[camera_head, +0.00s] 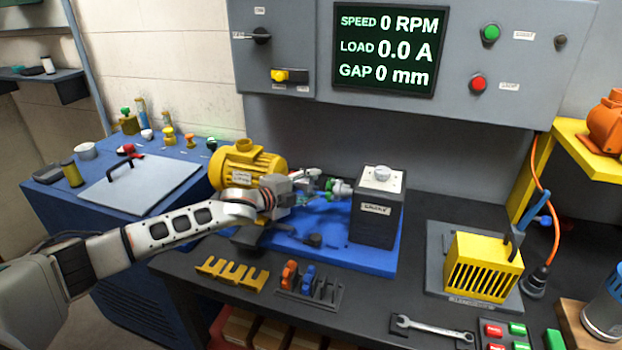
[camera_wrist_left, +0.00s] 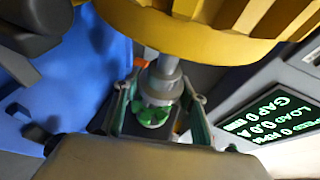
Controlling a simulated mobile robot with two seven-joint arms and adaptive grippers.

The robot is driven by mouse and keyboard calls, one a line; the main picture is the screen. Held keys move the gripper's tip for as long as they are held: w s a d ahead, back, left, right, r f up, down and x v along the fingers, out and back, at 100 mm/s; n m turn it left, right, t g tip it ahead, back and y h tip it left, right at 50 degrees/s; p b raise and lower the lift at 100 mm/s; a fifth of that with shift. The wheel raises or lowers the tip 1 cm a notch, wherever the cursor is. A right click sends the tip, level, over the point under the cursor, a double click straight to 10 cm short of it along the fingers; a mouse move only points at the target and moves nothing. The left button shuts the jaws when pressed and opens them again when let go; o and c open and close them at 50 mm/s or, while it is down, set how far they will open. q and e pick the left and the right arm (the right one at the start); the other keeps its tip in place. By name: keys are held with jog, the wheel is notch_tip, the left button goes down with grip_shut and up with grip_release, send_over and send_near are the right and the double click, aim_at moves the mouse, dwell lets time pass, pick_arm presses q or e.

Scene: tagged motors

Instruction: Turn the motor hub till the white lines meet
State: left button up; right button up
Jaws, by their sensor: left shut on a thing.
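The yellow motor (camera_head: 245,163) sits at the left end of a blue base plate (camera_head: 385,255) on the bench. My left gripper (camera_head: 318,188) reaches in front of the motor, between it and a dark grey box (camera_head: 376,215). In the left wrist view the left gripper (camera_wrist_left: 155,112) has its fingers on both sides of the grey hub (camera_wrist_left: 163,80) below the yellow motor body (camera_wrist_left: 190,25), shut on it. A green coupling part (camera_wrist_left: 152,115) shows between the fingers. I cannot make out white lines in either view. My right gripper is not in view.
A display panel (camera_head: 385,48) above reads speed 0 RPM, load 0.0 A, gap 0 mm. A yellow bracket (camera_head: 232,273), a rack of small clips (camera_head: 308,288), a wrench (camera_head: 432,330) and a yellow vented box (camera_head: 483,266) lie around the plate.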

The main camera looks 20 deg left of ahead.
pick_arm(q)
jog(key=shift+w+n+g+y, duration=0.1)
jog(key=shift+n+g+y, duration=0.2)
jog(key=shift+g, duration=0.85)
jog(key=shift+n+g+y, duration=0.2)
jog(key=shift+n+g, duration=0.2)
jog(key=shift+g, duration=0.75)
jog(key=shift+n+g, duration=0.4)
jog(key=shift+g, duration=1.4)
jog(key=shift+y, duration=0.3)
jog(key=o, duration=1.1)
jog(key=shift+g, duration=0.3)
jog(key=v, duration=1.2)
